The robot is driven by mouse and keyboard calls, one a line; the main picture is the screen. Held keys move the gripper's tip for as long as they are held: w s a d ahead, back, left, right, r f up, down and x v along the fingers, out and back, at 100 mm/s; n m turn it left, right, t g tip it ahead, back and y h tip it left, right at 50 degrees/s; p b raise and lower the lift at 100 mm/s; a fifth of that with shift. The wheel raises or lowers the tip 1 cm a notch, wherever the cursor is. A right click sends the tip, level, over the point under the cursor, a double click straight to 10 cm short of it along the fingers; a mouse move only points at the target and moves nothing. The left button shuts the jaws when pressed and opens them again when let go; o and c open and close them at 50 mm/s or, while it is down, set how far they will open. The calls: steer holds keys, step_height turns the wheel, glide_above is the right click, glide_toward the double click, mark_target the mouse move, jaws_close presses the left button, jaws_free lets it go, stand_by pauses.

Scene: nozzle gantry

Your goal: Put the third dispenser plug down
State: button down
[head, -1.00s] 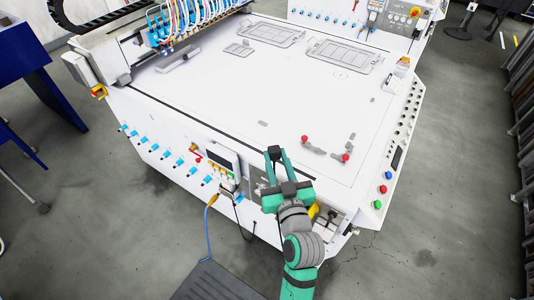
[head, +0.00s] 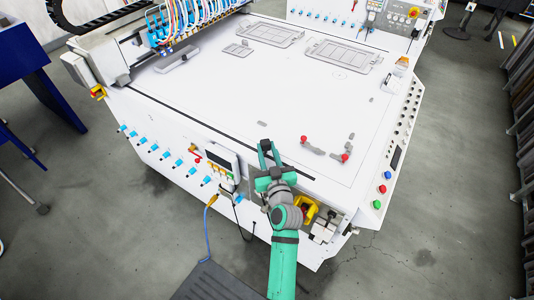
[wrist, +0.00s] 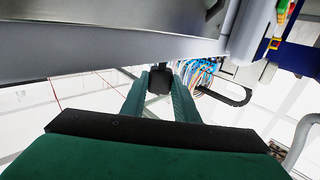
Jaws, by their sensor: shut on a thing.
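My gripper (head: 265,146) is at the front edge of the white machine, its fingers pointing toward the machine top. It also shows in the wrist view (wrist: 160,92), where its two green fingers are shut on a small dark block-like plug (wrist: 160,77) at their tips.
The white machine top (head: 215,95) is mostly clear. Two red knobs (head: 304,139) (head: 345,157) on grey fittings stand right of my gripper. A small display (head: 222,161) and blue fittings (head: 168,155) line the front face. A nozzle gantry (head: 180,35) spans the back left.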

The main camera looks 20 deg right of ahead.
mark_target(267, 160)
steer(key=shift+f, duration=0.8)
steer(key=shift+f, duration=0.65)
steer(key=c, duration=1.4)
jaws_free()
steer(key=shift+f, duration=0.15)
steer(key=shift+s+f, duration=0.1)
steer(key=shift+r, duration=0.35)
steer(key=shift+s+r, duration=0.15)
steer(key=shift+s, duration=0.1)
steer(key=s, duration=0.3)
steer(key=s+a, duration=0.1)
steer(key=s, duration=0.7)
steer(key=shift+s+a+r, duration=0.15)
steer(key=shift+a+r, duration=0.1)
steer(key=shift+r, duration=0.1)
